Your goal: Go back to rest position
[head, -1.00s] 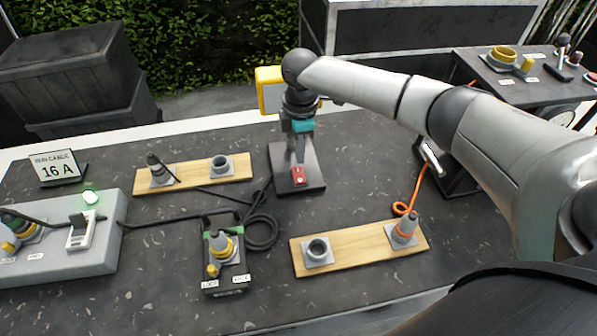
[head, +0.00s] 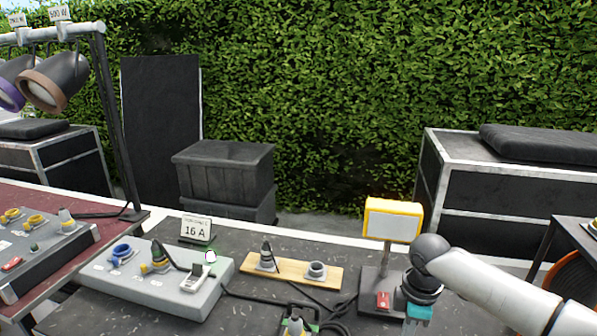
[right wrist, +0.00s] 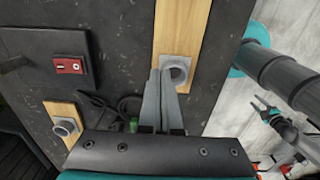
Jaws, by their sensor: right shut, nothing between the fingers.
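My right arm comes in from the right in the head view. Its teal wrist shows at the bottom edge beside the stand with the red switch (head: 383,301), and the fingers are cut off there. In the right wrist view my right gripper (right wrist: 160,84) is shut and empty, its fingertips beside a grey socket (right wrist: 176,70) in the picture; the height gap is unclear. A small dark gripper, apparently my left one (right wrist: 259,104), shows at the right of that view, over the pale floor. Its jaws are too small to judge. My left arm is not in the head view.
The grey power box (head: 205,302) and wooden plank (head: 290,262) with two connectors stand on the dark table. A yellow-framed sign (head: 393,219) rises next to my right arm. Black cables lie near the plank. Lamps (head: 55,80) hang from a stand at left.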

